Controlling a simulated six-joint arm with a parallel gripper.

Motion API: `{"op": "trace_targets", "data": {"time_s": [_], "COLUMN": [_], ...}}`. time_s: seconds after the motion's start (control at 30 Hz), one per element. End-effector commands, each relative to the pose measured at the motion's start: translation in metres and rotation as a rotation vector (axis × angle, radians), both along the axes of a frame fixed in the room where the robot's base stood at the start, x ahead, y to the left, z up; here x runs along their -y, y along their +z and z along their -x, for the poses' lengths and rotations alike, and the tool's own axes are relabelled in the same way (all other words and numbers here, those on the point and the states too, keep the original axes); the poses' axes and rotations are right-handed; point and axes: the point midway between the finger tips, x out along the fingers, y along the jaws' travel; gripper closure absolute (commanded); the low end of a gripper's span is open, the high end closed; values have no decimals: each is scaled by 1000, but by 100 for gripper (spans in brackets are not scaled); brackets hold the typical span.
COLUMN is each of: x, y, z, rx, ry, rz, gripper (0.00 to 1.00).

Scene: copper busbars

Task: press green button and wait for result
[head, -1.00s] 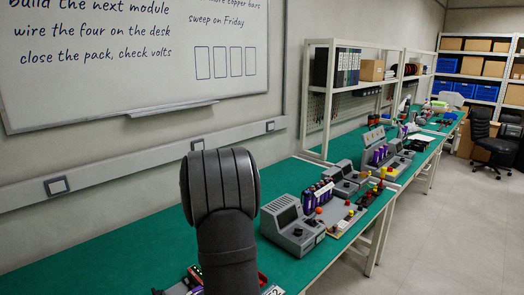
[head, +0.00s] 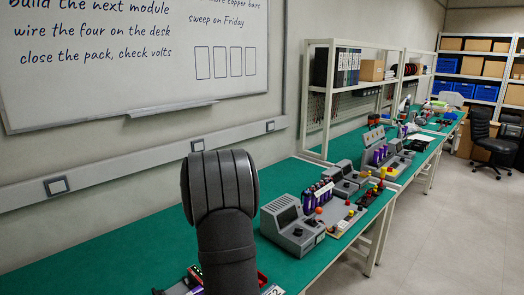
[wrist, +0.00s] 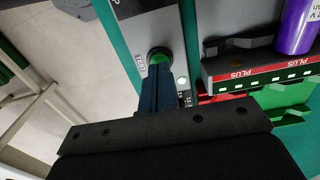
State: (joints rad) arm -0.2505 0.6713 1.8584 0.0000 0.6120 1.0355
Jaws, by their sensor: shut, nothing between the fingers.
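In the wrist view, a green button (wrist: 158,53) with a dark rim sits on a grey panel (wrist: 178,20). My gripper (wrist: 156,75) is shut and empty, and its fingertips lie over the near part of the button. They look to be on it or just above it; I cannot tell whether they touch or press it. A small white lit spot (wrist: 182,81) shows on the panel to the right of the fingers. In the head view my own arm hides my gripper and the button.
Right of the panel in the wrist view are a dark holder marked PLUS (wrist: 240,68), a purple cell (wrist: 296,28) and green parts (wrist: 285,100). In the head view, grey instruments (head: 292,228) stand farther along the green bench (head: 95,255). The bench's left part looks clear.

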Motion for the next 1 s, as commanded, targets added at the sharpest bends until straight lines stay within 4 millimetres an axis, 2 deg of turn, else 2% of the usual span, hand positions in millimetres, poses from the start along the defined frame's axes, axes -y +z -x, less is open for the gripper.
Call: {"op": "trace_targets", "data": {"time_s": [0.7, 1.0], "x": [0, 0], "y": [-11, 8], "z": [0, -1], "rx": [0, 2], "ry": [0, 0], "rz": [0, -1], "gripper": [100, 100]}}
